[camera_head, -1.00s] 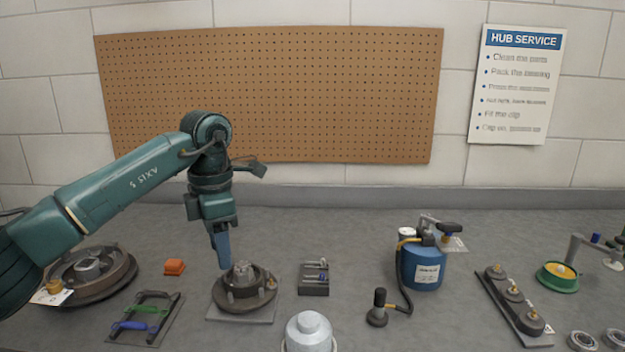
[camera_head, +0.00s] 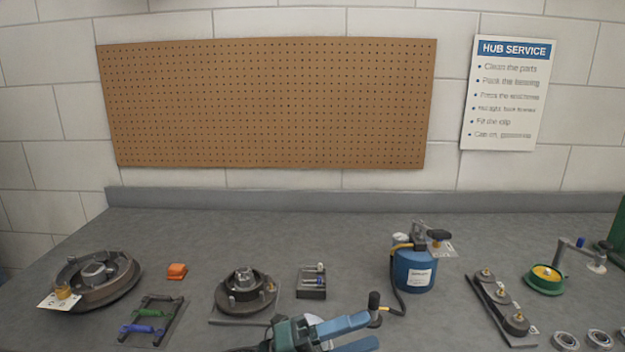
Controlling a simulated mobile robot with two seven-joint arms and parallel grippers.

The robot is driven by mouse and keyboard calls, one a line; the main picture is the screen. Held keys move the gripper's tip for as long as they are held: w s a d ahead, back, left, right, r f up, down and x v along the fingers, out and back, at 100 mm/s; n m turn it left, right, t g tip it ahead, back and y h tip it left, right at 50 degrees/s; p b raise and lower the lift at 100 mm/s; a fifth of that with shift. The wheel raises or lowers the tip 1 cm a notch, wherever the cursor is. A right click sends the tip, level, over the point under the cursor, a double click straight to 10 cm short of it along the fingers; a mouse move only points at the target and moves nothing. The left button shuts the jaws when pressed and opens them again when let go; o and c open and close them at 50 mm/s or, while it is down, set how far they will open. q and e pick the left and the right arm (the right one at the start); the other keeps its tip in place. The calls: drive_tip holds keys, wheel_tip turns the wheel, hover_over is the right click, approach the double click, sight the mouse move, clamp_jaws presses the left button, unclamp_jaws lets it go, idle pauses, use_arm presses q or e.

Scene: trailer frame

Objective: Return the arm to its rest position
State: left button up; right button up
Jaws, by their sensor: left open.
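My left gripper (camera_head: 352,334) is low at the bottom centre of the head view, with its two blue fingers pointing right. The fingers are apart and nothing shows between them. It is in front of the hub (camera_head: 244,287) on its plate and below the small rack (camera_head: 311,283). One fingertip lies close to the black nozzle of the blue canister's hose in the picture; I cannot tell whether they touch. Most of my left arm is out of the frame. My right gripper is not in view.
A drum (camera_head: 118,284) stands at the left beside an orange block (camera_head: 177,271) and a tray with green and blue tools (camera_head: 152,318). A blue canister (camera_head: 413,272), a long rack (camera_head: 499,309), a green-yellow dish (camera_head: 544,279) and bearings (camera_head: 565,341) are at right. The rear bench is clear.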

use_arm(q)
drive_tip(key=a+f+n+t+y+p, duration=0.1)
drive_tip(key=a+f+n+t+y, duration=0.5)
drive_tip(key=n, duration=0.6)
drive_tip(key=a+f+n+t+y+p, duration=0.1)
drive_tip(key=a+f+n+t+y, duration=0.6)
drive_tip(key=n, duration=0.5)
drive_tip(key=s+a+f+n+g+y, duration=0.5)
drive_tip(key=s+a+f+n, duration=0.2)
drive_tip(key=s+f, duration=0.4)
drive_tip(key=s+n, duration=0.1)
drive_tip(key=s, duration=0.1)
drive_tip(key=shift+s+a+n+p, duration=0.2)
drive_tip(key=shift+s+n+p, duration=0.1)
drive_tip(key=shift+s+p, duration=0.1)
drive_tip(key=shift+f, duration=0.1)
